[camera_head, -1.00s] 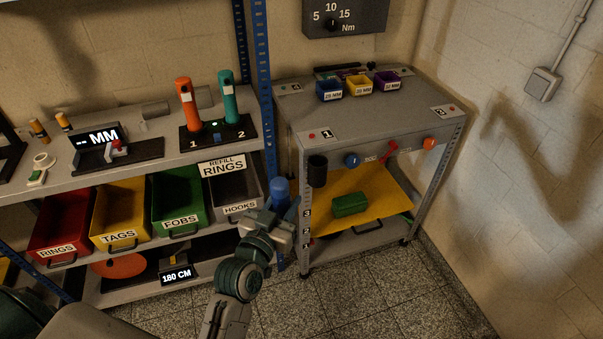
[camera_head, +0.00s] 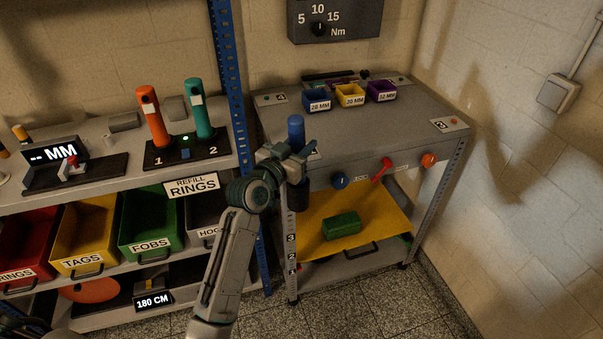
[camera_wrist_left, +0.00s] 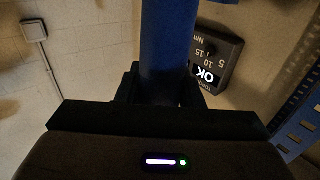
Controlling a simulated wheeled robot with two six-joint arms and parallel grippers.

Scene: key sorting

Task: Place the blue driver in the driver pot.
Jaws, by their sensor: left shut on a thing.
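The blue driver (camera_head: 296,130) stands upright in my left gripper (camera_head: 292,158), its blue handle showing above the jaws. In the left wrist view the blue driver (camera_wrist_left: 168,50) runs between the dark fingers, which are shut on it. A dark cylinder that looks like the driver pot (camera_head: 299,198) hangs at the cart's left front corner, just below my left gripper. My gripper partly covers the pot, and its opening is hidden. I cannot tell whether the driver's lower end touches the pot. My right gripper is not in view.
The grey cart top (camera_head: 350,135) carries small blue, yellow and purple bins at its back. An orange driver (camera_head: 152,118) and a teal driver stand on the left bench.

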